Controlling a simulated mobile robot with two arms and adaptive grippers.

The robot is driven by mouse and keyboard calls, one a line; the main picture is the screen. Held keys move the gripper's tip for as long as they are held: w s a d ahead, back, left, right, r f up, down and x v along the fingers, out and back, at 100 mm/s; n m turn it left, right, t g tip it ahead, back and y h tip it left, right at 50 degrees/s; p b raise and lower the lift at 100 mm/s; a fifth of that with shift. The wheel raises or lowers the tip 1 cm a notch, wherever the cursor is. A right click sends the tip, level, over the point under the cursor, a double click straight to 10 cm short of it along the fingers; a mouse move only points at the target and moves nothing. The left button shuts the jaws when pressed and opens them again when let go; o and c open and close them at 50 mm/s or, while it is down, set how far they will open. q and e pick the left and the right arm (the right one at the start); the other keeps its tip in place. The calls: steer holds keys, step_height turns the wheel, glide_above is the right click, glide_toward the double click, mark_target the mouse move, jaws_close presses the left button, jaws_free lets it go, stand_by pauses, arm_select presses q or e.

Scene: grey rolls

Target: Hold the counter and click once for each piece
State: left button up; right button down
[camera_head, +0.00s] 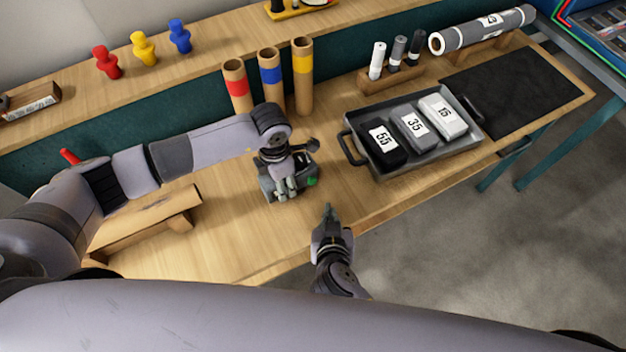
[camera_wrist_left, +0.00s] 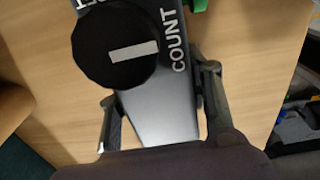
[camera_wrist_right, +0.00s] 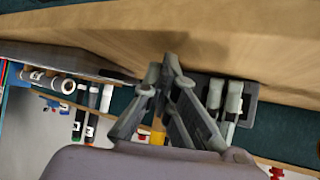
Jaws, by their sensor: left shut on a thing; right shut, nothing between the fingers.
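The counter (camera_head: 267,187) is a dark grey device with a green button (camera_head: 311,181) on its side, on the table near the front edge. In the left wrist view the counter (camera_wrist_left: 160,112) shows a black round knob (camera_wrist_left: 115,47) and the word COUNT. My left gripper (camera_head: 284,186) is shut on the counter, one finger on each side of its grey body. My right gripper (camera_head: 328,210) is shut and empty, in front of the counter and slightly right, near the table's front edge. In the right wrist view its fingers (camera_wrist_right: 168,75) meet, with the counter behind them.
A grey tray (camera_head: 349,146) with blocks marked 55, 35 and 15 stands right of the counter. Three banded tubes (camera_head: 270,80) stand behind it. Red, yellow and blue figures (camera_head: 145,48) stand on the shelf. A wooden stand (camera_head: 150,215) is at left. A black mat (camera_head: 520,90) is bare.

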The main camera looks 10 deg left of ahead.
mark_target(319, 206)
steer(key=shift+w+a, duration=0.8)
steer(key=shift+w, duration=0.2)
steer(key=shift+w+a, duration=0.75)
steer(key=shift+w, duration=0.25)
steer(key=shift+w, duration=0.1)
steer(key=shift+w+a, duration=0.25)
steer(key=shift+w+a, duration=0.3)
steer(key=shift+w, duration=0.15)
stand_by(0.9)
steer(key=shift+s+d, duration=0.6)
steer(key=shift+s, duration=0.2)
steer(key=shift+s+d, duration=0.75)
steer(key=shift+s, duration=0.25)
steer(key=shift+s+d, duration=0.75)
steer(key=shift+s, duration=0.25)
stand_by(0.5)
